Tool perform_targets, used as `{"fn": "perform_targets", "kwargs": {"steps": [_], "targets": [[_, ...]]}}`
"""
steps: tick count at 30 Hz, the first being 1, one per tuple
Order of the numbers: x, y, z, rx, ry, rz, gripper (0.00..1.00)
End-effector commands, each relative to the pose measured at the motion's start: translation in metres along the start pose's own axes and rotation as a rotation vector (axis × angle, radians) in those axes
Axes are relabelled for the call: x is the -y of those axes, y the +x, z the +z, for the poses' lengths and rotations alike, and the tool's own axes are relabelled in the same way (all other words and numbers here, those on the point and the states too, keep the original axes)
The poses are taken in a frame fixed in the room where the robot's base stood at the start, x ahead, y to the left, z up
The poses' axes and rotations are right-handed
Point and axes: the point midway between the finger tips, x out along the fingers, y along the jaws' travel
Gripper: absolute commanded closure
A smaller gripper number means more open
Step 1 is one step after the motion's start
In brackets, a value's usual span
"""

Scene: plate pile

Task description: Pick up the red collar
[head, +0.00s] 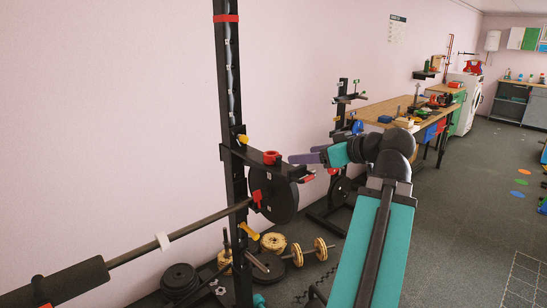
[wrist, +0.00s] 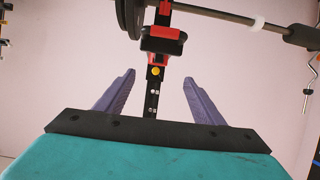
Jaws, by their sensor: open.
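The red collar (head: 271,158) is a short red ring. It sits on top of a black arm (head: 240,153) that sticks out from the rack's upright. My gripper (head: 303,155) is just right of the collar in the head view, with its purple fingers pointing left toward it and a gap between them. In the wrist view my gripper (wrist: 159,76) is open, with nothing between the fingers. That view looks upside down. Red parts on and around a dark block (wrist: 162,44) lie beyond the fingertips there; I cannot tell which is the collar.
A black weight plate (head: 283,202) hangs under the arm on a barbell (head: 130,252) running left. The black upright (head: 231,95) has yellow pins (head: 248,235). Plates and a dumbbell (head: 310,252) lie on the floor. A wooden workbench (head: 385,110) stands behind.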

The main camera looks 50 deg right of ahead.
Motion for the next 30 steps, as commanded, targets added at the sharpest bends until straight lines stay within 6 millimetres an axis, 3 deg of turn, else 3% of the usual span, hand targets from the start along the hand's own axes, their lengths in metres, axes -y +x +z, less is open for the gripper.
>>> {"fn": "perform_targets", "kwargs": {"steps": [8, 24, 30], "targets": [[-0.001, 0.009, 0.000, 0.001, 0.003, 0.001, 0.38], [-0.003, 0.073, 0.000, 0.001, 0.004, 0.002, 0.38], [-0.003, 0.084, 0.000, 0.000, 0.003, 0.005, 0.38]]}}
